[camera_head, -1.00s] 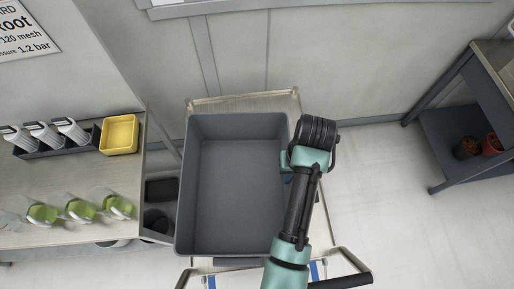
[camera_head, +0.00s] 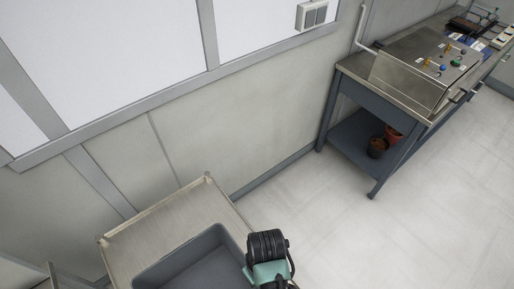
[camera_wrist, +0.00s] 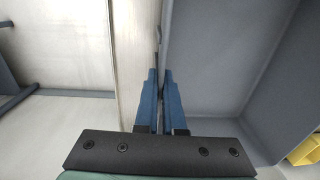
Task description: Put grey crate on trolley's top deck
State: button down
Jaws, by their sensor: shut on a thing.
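The grey crate (camera_head: 190,262) shows only its far end, at the bottom of the head view. It overlaps the bare wooden-looking top deck of the trolley (camera_head: 160,225). Whether it rests on the deck or hangs above it I cannot tell. My gripper's wrist (camera_head: 268,268) is at the crate's right side. In the wrist view my gripper's blue fingers (camera_wrist: 160,75) are shut on the crate's side wall, with the crate's inside (camera_wrist: 215,60) to the right. A pale strip of deck (camera_wrist: 130,50) lies left of the wall. The near part of the crate is out of the head view.
A workbench (camera_head: 400,85) with a steel box and a lower shelf holding pots (camera_head: 377,146) stands at the right. The floor (camera_head: 340,225) between it and the trolley is clear. The wall runs behind the trolley. A yellow bin (camera_wrist: 306,152) shows in the wrist view.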

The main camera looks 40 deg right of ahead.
jog(key=shift+w+f, duration=0.1)
jog(key=shift+f, duration=2.65)
jog(key=c, duration=1)
grip_release()
